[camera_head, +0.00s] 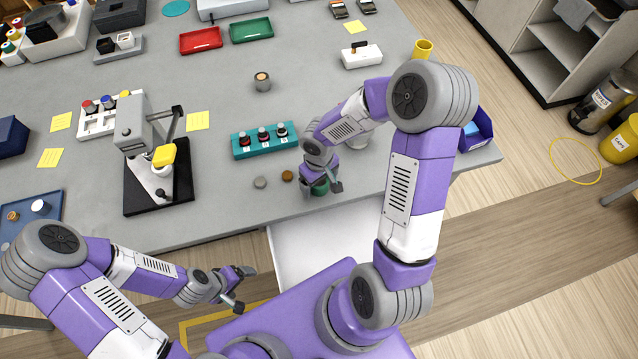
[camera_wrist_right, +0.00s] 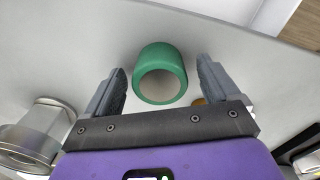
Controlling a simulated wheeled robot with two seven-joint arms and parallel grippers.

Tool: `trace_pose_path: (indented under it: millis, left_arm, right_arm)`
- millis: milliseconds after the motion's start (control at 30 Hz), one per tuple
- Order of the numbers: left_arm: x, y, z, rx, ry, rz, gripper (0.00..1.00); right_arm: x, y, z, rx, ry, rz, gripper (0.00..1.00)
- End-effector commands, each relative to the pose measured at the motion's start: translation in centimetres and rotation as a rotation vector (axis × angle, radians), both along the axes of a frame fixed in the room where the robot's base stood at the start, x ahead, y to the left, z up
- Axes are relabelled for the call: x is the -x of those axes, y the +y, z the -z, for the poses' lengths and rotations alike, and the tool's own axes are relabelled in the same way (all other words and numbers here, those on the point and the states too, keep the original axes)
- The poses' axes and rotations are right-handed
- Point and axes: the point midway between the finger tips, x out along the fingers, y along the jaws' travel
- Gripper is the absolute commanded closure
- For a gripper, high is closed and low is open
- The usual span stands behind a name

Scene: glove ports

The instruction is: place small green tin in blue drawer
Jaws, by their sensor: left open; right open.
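The small green tin (camera_head: 320,188) stands on the grey table near its front edge, partly hidden by my right gripper (camera_head: 321,190). In the right wrist view the tin (camera_wrist_right: 160,72) shows its pale, round end and lies between the two open fingers (camera_wrist_right: 162,85), with gaps on both sides. My left gripper (camera_head: 239,288) is open and empty, low in front of the table. A dark blue open box (camera_head: 482,132) with a light blue thing in it sits at the table's right end, partly behind my right arm. I cannot tell whether it is the blue drawer.
A grey disc (camera_head: 260,182) and a brown disc (camera_head: 287,175) lie left of the tin. A teal rack (camera_head: 264,141) with several knobbed pieces stands behind them. A black-based press (camera_head: 158,185) stands further left. A white panel (camera_head: 315,245) shows below the table's front edge.

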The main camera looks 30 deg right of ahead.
Motion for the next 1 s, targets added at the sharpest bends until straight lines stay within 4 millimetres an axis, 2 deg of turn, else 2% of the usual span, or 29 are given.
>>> trace_pose_path:
  millis: [233,667,867,1000]
  left_arm:
    - [0.0,0.0,0.0,0.0,0.0,0.0,0.13]
    - [0.0,0.0,0.0,0.0,0.0,0.0,0.13]
    - [0.0,0.0,-0.1,0.0,0.0,0.0,0.13]
    - [0.0,0.0,-0.5,0.0,0.0,0.0,0.13]
  right_arm:
    - [0.0,0.0,0.1,0.0,0.0,0.001,0.13]
    - [0.0,0.0,0.1,0.0,-0.001,0.001,0.79]
    - [0.0,0.0,-0.1,0.001,-0.001,0.001,0.79]
    - [-0.1,-0.1,-1.6,0.001,-0.004,0.002,0.79]
